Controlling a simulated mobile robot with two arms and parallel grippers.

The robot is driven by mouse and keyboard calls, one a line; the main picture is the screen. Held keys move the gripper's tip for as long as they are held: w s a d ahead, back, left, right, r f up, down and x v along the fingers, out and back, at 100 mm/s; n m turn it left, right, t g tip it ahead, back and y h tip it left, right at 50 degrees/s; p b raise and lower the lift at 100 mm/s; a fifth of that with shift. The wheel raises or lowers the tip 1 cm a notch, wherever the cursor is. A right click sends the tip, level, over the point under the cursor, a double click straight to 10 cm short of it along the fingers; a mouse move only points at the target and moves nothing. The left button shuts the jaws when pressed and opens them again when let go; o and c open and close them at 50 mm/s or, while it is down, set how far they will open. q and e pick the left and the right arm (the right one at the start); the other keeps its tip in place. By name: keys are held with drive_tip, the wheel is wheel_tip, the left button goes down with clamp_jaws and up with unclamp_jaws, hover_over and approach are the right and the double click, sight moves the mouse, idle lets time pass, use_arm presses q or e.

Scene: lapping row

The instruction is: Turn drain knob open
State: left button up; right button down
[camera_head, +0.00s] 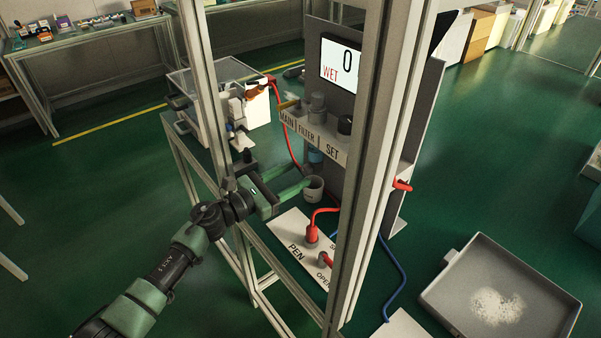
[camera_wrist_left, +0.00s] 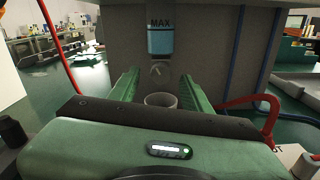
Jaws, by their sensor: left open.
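My left gripper (camera_head: 306,177) reaches into the frame from the left. Its two green fingers are apart with nothing between them in contact. In the left wrist view the fingers (camera_wrist_left: 158,78) point toward a small grey drain knob (camera_wrist_left: 158,69) under a clear bowl with blue liquid marked MAX (camera_wrist_left: 160,40). The knob shows between and beyond the fingertips. In the head view the bowl (camera_head: 316,155) hangs under the FILTER unit, and the knob is too hidden to make out. A grey cup (camera_head: 313,189) stands below; it also shows in the wrist view (camera_wrist_left: 161,100).
A metal frame post (camera_head: 368,160) stands just right of the gripper. A white plate (camera_head: 291,235) marked PEN and OPEN carries red hose fittings (camera_head: 311,234). The screen (camera_head: 339,64) reads 0 WET. A grey tray (camera_head: 453,300) with white powder lies at lower right.

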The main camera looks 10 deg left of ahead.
use_arm(q)
drive_tip(key=shift+w+d, duration=0.4)
drive_tip(key=shift+d, duration=0.05)
drive_tip(key=shift+w+d, duration=0.25)
drive_tip(key=shift+d, duration=0.05)
clamp_jaws()
use_arm(e)
drive_tip(key=shift+s+d, duration=0.55)
drive_tip(key=shift+s, duration=0.05)
